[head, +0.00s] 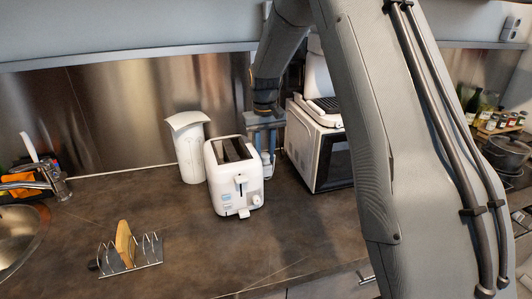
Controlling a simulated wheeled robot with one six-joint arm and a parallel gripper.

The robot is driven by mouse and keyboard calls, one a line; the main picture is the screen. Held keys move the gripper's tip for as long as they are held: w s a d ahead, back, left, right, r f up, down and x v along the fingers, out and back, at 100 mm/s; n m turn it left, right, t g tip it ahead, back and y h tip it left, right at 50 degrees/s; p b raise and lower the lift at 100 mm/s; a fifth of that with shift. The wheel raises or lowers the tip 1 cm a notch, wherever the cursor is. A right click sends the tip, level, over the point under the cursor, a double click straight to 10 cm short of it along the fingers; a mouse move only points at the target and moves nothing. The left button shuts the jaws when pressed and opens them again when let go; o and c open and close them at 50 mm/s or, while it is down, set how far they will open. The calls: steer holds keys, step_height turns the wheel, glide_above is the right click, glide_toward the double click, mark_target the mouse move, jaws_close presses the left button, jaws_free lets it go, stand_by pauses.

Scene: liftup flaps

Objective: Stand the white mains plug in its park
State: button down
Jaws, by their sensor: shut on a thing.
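My gripper (266,152) points down just behind the right side of the white toaster (234,176), between it and the white microwave (318,150). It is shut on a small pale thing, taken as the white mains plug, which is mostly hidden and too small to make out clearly. Whether the plug touches the counter or the wall cannot be told. Its park cannot be made out; the toaster and my arm cover part of that area.
A white jug-like container (188,148) stands left of the toaster. A toast rack (129,250) holding one slice is at the front left, near the sink (20,235). A white appliance (318,80) sits on the microwave. The counter's (200,250) front middle is clear.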

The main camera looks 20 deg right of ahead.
mark_target(265, 155)
steer(key=c, duration=1.4)
jaws_free()
steer(key=shift+s+a+f, duration=0.2)
steer(key=shift+f, duration=0.2)
steer(key=shift+s+a+f, duration=0.15)
steer(key=shift+s+f, duration=0.05)
steer(key=shift+f, duration=0.2)
steer(key=shift+o, duration=0.3)
steer(key=r, duration=0.3)
steer(key=r+b, duration=0.1)
steer(key=r, duration=0.2)
steer(key=d+r+b, duration=0.1)
steer(key=r, duration=0.2)
steer(key=shift+w+r, duration=0.1)
steer(key=shift+w, duration=0.25)
steer(key=shift+a+r, duration=0.1)
